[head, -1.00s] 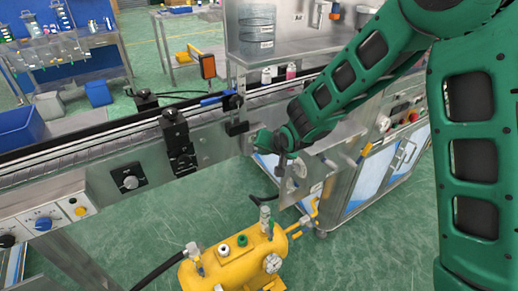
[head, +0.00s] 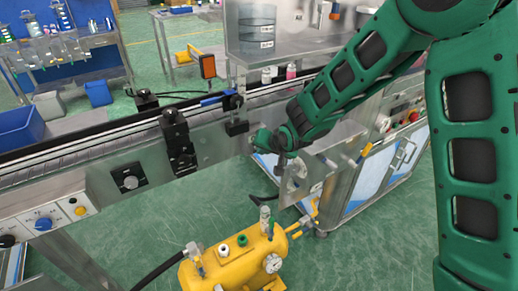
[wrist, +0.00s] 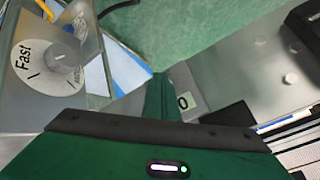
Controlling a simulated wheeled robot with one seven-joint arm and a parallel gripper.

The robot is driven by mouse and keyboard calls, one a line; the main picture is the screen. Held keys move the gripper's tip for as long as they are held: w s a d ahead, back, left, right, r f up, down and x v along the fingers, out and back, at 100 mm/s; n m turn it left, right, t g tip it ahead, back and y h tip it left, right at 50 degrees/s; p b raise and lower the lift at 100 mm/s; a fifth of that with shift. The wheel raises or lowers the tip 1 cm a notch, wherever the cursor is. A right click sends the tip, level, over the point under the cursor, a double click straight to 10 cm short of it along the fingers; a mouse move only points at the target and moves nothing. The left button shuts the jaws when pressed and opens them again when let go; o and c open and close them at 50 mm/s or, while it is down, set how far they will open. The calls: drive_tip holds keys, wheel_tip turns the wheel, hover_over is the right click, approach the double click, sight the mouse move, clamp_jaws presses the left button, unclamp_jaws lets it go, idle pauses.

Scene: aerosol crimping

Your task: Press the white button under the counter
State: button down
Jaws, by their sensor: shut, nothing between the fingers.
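No white button can be picked out for certain in either view; my arm and gripper hide part of the counter's front. My gripper (head: 262,139) is at the conveyor's metal side, left of the steel machine's speed dial (head: 299,167). In the wrist view its green finger (wrist: 161,97) is shut and empty, with its tip at or close to a grey metal plate. A small pale label marked "0" (wrist: 184,101) is just right of the finger. I cannot tell whether the finger touches anything. The white "Fast" dial (wrist: 57,62) is at the upper left.
The conveyor (head: 100,150) runs across the left, with black clamps (head: 178,143) on its side. A control panel with a yellow button (head: 81,211) is at the lower left. A yellow tank (head: 235,265) stands below on the green floor. The steel machine (head: 365,180) stands to the right.

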drive_tip(key=shift+s+d, duration=0.4)
drive_tip(key=shift+s, duration=0.2)
drive_tip(key=shift+s, duration=0.1)
drive_tip(key=shift+s+d, duration=0.7)
drive_tip(key=shift+s, duration=0.3)
drive_tip(key=shift+s+d, duration=0.7)
drive_tip(key=shift+s, duration=0.3)
